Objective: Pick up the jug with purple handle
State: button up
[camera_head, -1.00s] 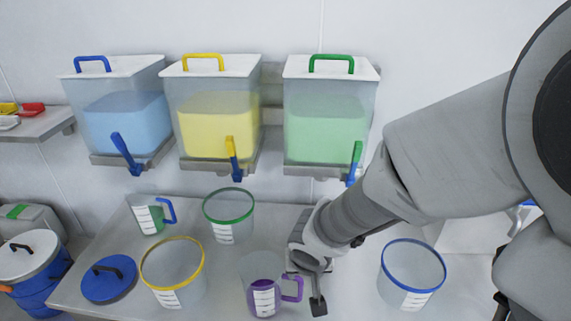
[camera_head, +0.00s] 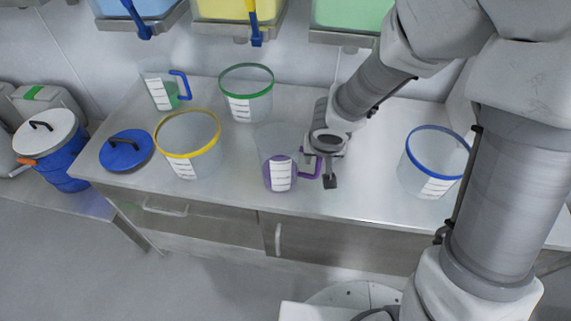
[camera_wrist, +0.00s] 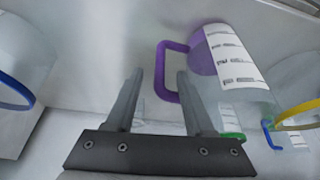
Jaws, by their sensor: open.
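The jug with the purple handle (camera_head: 279,161) stands upright on the steel counter and holds purple contents behind a white label. Its handle (camera_head: 310,164) points right in the head view. My gripper (camera_head: 329,172) is just right of the handle, low over the counter. In the wrist view the jug (camera_wrist: 228,62) is at the upper right. Its purple handle (camera_wrist: 170,72) lies ahead, by the tip of the right finger. My gripper (camera_wrist: 160,88) is open, with nothing visible held between its fingers. I cannot tell whether a finger touches the handle.
A yellow-rimmed container (camera_head: 190,150) stands left of the jug, a green-rimmed one (camera_head: 245,95) behind. A blue-rimmed one (camera_head: 432,165) stands right. A blue-handled jug (camera_head: 160,92) and blue lid (camera_head: 126,151) are farther left. Dispensers (camera_head: 236,10) hang above the counter (camera_head: 345,200).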

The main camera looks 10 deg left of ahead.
aim_at(319, 162)
jog(key=b+x, duration=0.1)
jog(key=x, duration=0.3)
jog(key=shift+f+b, duration=0.15)
jog(key=shift+b, duration=0.15)
grip_shut()
dwell(1.1)
